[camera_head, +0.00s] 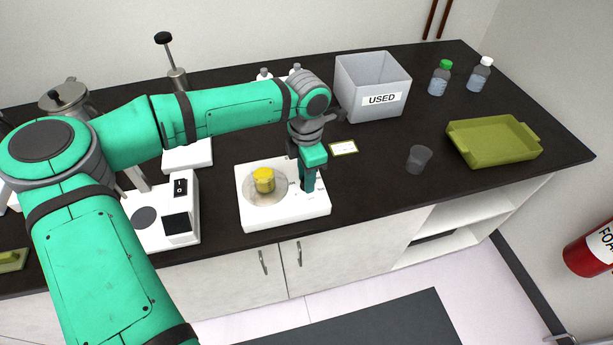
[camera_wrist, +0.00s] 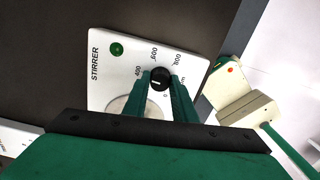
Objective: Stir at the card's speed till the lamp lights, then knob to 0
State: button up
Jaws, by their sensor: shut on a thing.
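The white stirrer (camera_head: 285,216) stands on the dark bench with a beaker of yellow liquid (camera_head: 264,181) on its round plate. In the wrist view, its panel (camera_wrist: 104,88) has a black knob (camera_wrist: 159,77) among printed speed numbers, including 400, 600 and 800. A short white mark shows on the knob, but I cannot read its setting surely. My gripper (camera_wrist: 162,84) is shut on the knob from above; it also shows in the head view (camera_head: 308,184). The lamp (camera_wrist: 117,49) is green; I cannot tell whether it is lit. The card (camera_head: 343,148) lies behind the stirrer, its text too small to read.
A grey bin marked USED (camera_head: 352,98) stands behind. To the right are an empty clear cup (camera_head: 419,158), an olive tray (camera_head: 494,140) and two bottles (camera_head: 440,78). A white instrument (camera_head: 181,207) stands left of the stirrer.

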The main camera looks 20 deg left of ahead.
jog(key=m, duration=0.5)
jog(key=shift+m, duration=0.3)
jog(key=m, duration=0.5)
jog(key=shift+m, duration=0.3)
jog(key=o, duration=1)
jog(key=shift+o, duration=0.2)
notch_tip(320, 180, up, 11)
jog(key=shift+f, duration=0.1)
